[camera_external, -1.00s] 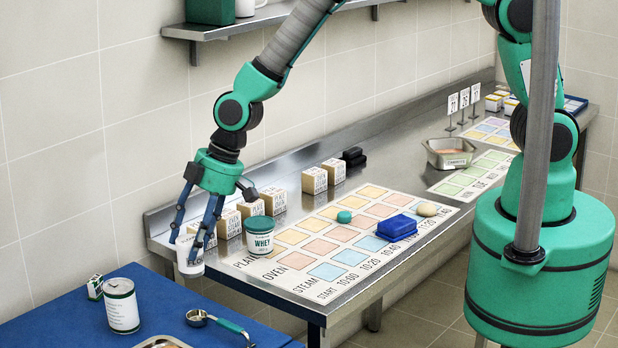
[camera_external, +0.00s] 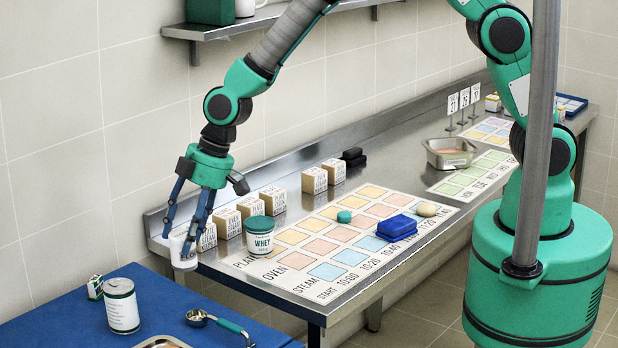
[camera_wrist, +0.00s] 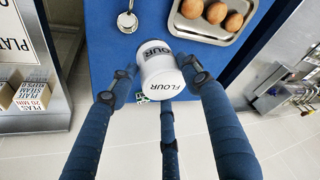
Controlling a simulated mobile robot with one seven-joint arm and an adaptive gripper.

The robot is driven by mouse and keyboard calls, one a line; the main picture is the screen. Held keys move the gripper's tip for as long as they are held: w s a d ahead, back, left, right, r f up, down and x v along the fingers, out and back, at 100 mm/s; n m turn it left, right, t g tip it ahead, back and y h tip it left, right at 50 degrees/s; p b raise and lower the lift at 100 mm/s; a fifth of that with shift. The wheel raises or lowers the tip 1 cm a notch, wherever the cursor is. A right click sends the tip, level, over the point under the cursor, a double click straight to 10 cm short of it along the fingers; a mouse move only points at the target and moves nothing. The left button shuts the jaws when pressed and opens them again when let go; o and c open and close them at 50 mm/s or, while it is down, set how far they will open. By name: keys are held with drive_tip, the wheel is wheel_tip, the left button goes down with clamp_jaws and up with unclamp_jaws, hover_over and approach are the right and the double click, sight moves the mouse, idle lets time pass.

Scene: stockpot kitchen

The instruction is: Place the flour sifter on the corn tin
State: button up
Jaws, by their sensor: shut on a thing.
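The flour sifter (camera_external: 184,258) is a white cylinder held between the fingers of my gripper (camera_external: 178,242), in the air by the left end of the steel counter. In the wrist view the flour sifter (camera_wrist: 161,74) shows FLOUR lettering, with blue fingers around it. My gripper (camera_wrist: 158,80) is shut on it. A silver tin with a white and green label (camera_external: 122,308), seemingly the corn tin, stands upright on the blue table, lower left of the sifter and apart from it. Its lettering is too small to read. I cannot make out the tin in the wrist view.
On the blue table (camera_external: 55,325) are a small box (camera_external: 95,287), a metal scoop (camera_external: 197,317) and a tray with brown round items (camera_wrist: 240,35). A whey tub (camera_external: 259,236) and several labelled boxes (camera_external: 228,222) stand on the counter near my gripper. A gap separates counter and table.

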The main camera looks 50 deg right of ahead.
drive_tip(key=p, duration=0.2)
hover_over(121, 284)
drive_tip(key=shift+f, duration=0.75)
idle(0.4)
drive_tip(key=shift+f, duration=1.75)
drive_tip(key=shift+f, duration=0.1)
drive_tip(key=o, duration=1.4)
